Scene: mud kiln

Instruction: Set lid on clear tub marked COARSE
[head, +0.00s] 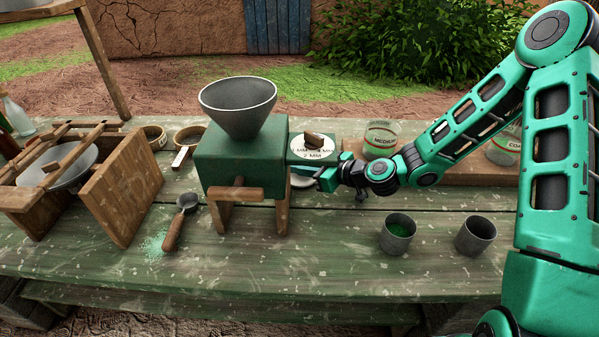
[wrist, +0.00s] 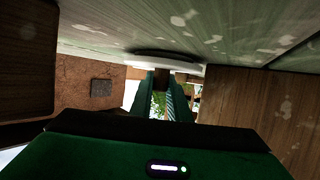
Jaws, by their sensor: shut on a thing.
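The clear tub marked COARSE (head: 501,157) stands on the wooden board at the right in the head view. My arm covers part of it and only the first letters of its label show. A pale round lid (head: 302,182) shows only in part, low beside the green mill. In the wrist view the lid's pale rim (wrist: 140,56) lies close to the green table surface, and I cannot tell whether it touches. My gripper (head: 325,178) is shut on the lid's brown knob (wrist: 161,76), under the mill's dial.
The green mill (head: 235,165) with its hopper stands close left of my gripper. Its dial (head: 313,153) overhangs the gripper. A MEDIUM tub (head: 381,140) stands behind. Two grey cups (head: 397,236) (head: 475,237) stand in front. A scoop (head: 180,220) lies left.

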